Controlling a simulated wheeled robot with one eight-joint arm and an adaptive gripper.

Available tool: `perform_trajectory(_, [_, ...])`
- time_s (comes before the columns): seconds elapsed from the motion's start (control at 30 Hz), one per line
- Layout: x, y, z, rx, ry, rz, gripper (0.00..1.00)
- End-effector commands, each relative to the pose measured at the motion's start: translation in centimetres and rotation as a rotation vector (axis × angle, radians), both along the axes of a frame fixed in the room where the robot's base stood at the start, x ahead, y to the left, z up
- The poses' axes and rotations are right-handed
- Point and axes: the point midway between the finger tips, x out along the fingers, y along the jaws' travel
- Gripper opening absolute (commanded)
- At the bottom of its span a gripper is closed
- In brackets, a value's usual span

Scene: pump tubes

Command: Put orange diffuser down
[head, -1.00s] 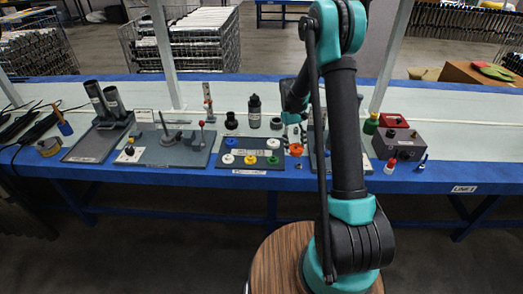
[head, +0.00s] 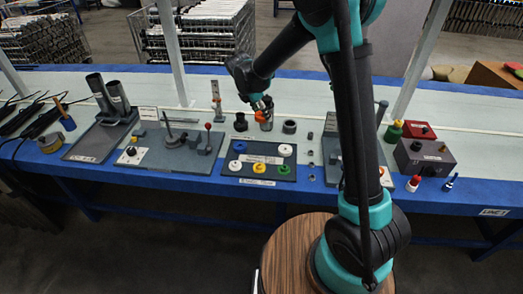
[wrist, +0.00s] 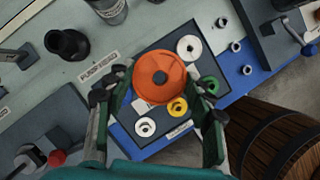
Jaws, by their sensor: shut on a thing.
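My gripper (head: 262,104) is shut on the orange diffuser (head: 261,116) and holds it above the table, behind the dark tray. In the head view the same tray (head: 230,178) also shows a blue disc (head: 240,147).
A grey board with a red-knobbed lever (head: 208,127) is to the left. Small rings (head: 311,151) lie to the right. A control box (head: 424,157) stands further right.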

Motion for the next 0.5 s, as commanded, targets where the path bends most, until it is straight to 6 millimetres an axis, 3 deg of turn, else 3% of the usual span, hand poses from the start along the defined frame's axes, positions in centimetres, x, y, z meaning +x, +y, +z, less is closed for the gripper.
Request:
perform_trajectory(0.3, [0.1, 0.0, -8.0, 0.0, 0.001, -0.004, 0.12])
perform_trajectory(0.5, [0.0, -0.1, -12.2, 0.001, 0.001, -0.004, 0.12])
